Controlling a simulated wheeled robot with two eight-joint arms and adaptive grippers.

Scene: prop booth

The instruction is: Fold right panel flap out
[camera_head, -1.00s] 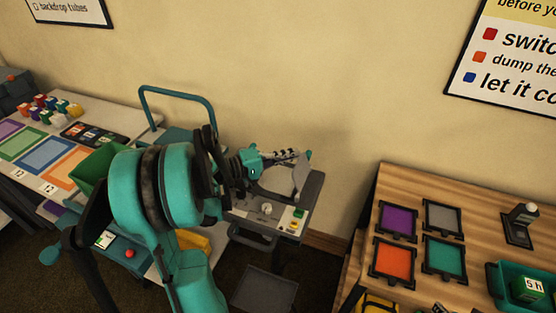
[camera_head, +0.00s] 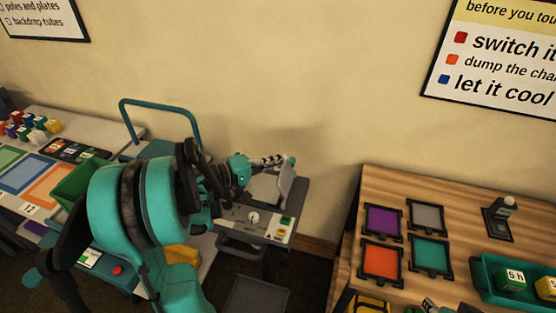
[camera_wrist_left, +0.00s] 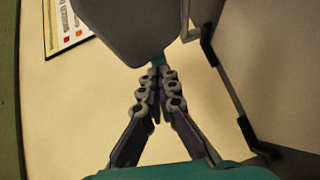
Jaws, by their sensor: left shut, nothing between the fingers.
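The machine with a pale control panel (camera_head: 262,222) stands against the wall in the head view. A grey flap (camera_head: 287,184) stands up, tilted, at the right side of its top. My left gripper (camera_head: 284,160) reaches across the machine from the left. Its fingers are shut and empty, with the tips close to the flap's upper edge. In the left wrist view the closed fingers (camera_wrist_left: 158,72) meet just below a rounded grey panel (camera_wrist_left: 145,28), seemingly the flap. I cannot tell whether they touch.
A wooden table (camera_head: 330,275) with coloured framed plates and a teal tray (camera_head: 482,285) stands to the right. A table with coloured mats (camera_head: 28,172) and a green bin (camera_head: 80,185) is on the left. The wall is close behind the machine.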

